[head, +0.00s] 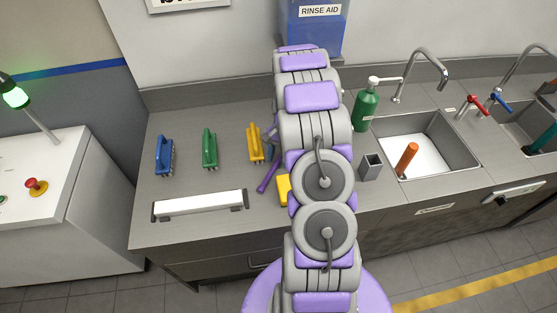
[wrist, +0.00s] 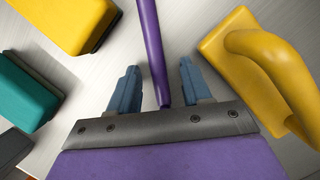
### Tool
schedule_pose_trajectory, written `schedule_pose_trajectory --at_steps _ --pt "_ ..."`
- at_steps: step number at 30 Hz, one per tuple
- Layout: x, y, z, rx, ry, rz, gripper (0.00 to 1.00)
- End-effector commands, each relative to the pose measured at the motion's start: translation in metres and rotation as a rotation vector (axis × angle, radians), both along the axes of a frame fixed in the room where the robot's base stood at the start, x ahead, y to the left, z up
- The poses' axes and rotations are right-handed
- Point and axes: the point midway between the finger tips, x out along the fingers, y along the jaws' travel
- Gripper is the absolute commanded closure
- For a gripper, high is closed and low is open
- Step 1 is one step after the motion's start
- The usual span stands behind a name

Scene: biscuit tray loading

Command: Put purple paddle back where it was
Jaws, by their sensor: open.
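The purple paddle (head: 267,178) lies on the grey counter, just left of my arm in the head view. Part of it is hidden behind my arm. In the wrist view it shows as a thin purple rod (wrist: 150,45) running down between my gripper's two blue-grey fingers. My gripper (wrist: 159,68) is open, with a finger on each side of the rod and visible gaps to it. In the head view my arm mostly hides the gripper.
A yellow-handled brush (head: 255,143) stands close beside my gripper. Green (head: 209,149) and blue (head: 164,156) brushes stand farther left. A yellow block (head: 284,188) and a teal block (wrist: 22,92) lie near. A white bar (head: 198,205) lies at the front; the sink (head: 455,150) is right.

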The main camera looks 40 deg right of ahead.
Motion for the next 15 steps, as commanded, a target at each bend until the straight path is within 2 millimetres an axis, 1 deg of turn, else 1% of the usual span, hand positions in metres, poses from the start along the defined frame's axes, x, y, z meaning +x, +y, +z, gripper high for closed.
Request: schedule_pose_trajectory --at_steps 1,2,15 --pt "0.0001 -0.0007 0.0 0.0 0.0 0.0 0.53" --pt "0.0002 -0.0009 -0.0001 0.0 0.0 0.0 0.56" --pt "0.0001 -0.0004 -0.0001 0.0 0.0 0.0 0.98"
